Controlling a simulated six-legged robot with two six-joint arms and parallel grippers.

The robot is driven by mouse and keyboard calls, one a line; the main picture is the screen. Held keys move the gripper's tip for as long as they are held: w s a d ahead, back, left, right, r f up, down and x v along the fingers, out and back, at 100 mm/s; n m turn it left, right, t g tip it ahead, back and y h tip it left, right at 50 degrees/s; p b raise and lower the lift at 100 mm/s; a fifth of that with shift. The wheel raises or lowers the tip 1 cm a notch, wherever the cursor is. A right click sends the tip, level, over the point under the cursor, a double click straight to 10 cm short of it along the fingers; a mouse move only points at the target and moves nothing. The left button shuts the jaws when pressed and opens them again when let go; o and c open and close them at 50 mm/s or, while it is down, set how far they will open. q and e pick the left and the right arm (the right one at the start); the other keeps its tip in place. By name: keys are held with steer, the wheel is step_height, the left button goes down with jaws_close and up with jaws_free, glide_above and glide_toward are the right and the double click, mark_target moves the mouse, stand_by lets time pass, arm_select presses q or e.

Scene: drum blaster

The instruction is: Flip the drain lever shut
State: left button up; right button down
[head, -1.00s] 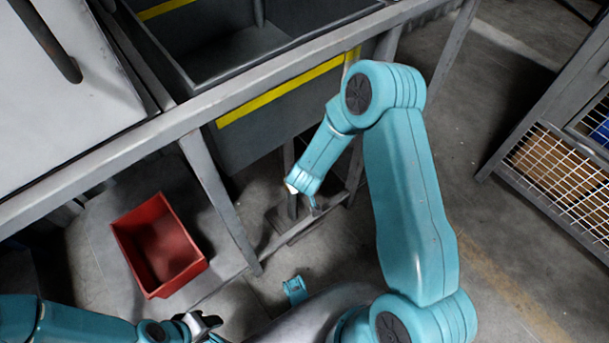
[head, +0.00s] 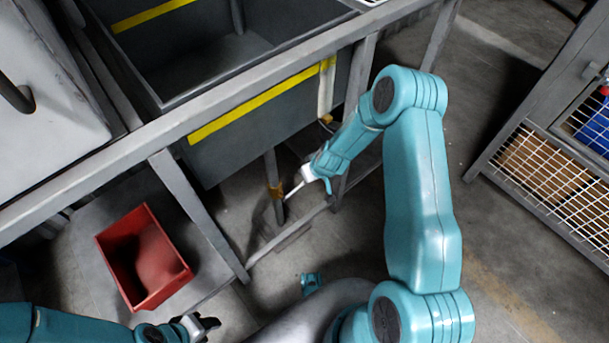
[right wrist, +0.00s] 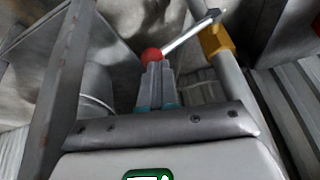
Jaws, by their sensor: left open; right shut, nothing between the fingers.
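The drain valve is a brass-yellow fitting (head: 276,190) on a grey vertical pipe (head: 271,166) below the sink. In the right wrist view the fitting (right wrist: 215,40) shows at the upper right. A metal drain lever (right wrist: 190,36) slants from it down-left to a red ball knob (right wrist: 151,55). My right gripper (right wrist: 155,68) is shut and empty, its tips at the knob's lower edge; I cannot tell whether they touch. In the head view my right gripper (head: 296,187) is right of the pipe; the knob is not visible there. My left gripper (head: 208,324) is open, low, away from the valve.
The grey sink tank (head: 240,125) with yellow stripes hangs in a metal frame (head: 200,212), whose legs and lower bar surround the pipe closely. A red bin (head: 112,262) is on the left. A wire-sided cabinet (head: 545,165) stands at right.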

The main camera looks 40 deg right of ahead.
steer(key=d+f+b, duration=0.2)
steer(key=d+f, duration=0.1)
steer(key=f, duration=0.2)
steer(key=shift+d+f+b, duration=0.3)
steer(key=shift+b, duration=0.05)
steer(key=shift+f, duration=0.2)
stand_by(0.4)
steer(key=p+v, duration=0.5)
steer(key=v, duration=1.2)
steer(key=shift+w, duration=0.25)
